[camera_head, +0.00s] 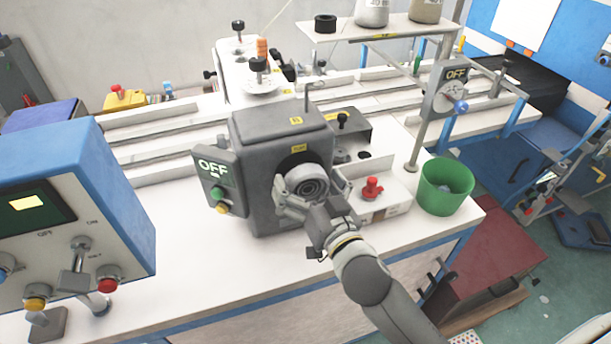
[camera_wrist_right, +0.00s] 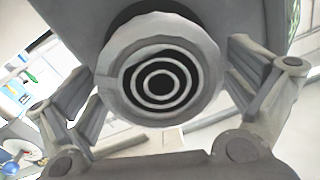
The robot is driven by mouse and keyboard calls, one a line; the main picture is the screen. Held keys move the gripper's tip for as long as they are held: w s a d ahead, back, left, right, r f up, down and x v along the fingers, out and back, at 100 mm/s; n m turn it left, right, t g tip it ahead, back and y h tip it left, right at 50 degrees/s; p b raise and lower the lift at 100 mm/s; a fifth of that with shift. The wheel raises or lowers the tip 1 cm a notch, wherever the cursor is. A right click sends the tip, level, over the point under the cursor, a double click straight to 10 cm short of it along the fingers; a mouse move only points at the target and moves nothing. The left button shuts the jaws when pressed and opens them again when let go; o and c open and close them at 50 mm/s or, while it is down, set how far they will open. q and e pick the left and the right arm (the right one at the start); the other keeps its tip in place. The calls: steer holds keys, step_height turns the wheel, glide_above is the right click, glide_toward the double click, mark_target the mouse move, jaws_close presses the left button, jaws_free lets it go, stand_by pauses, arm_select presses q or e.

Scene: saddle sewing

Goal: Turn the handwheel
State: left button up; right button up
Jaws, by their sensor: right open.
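The handwheel (camera_head: 308,183) is a round grey knob with concentric rings on the face of the dark grey sewing machine head (camera_head: 275,150). It fills the middle of the right wrist view (camera_wrist_right: 160,75). My right gripper (camera_head: 303,192) is at the handwheel, with its fingers spread on either side of the rim. In the right wrist view the open fingers (camera_wrist_right: 165,85) stand left and right of the wheel, and I cannot tell whether they touch it. The gripper hides part of the wheel's lower edge in the head view.
An OFF panel (camera_head: 217,180) with green and yellow buttons is left of the machine head. A red knob (camera_head: 371,188) and a green bin (camera_head: 445,187) are on the right. A blue control box (camera_head: 120,180) stands at left. The white tabletop (camera_head: 200,270) in front is clear.

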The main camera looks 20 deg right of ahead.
steer(key=shift+w, duration=0.35)
steer(key=shift+c, duration=0.3)
steer(key=c, duration=0.9)
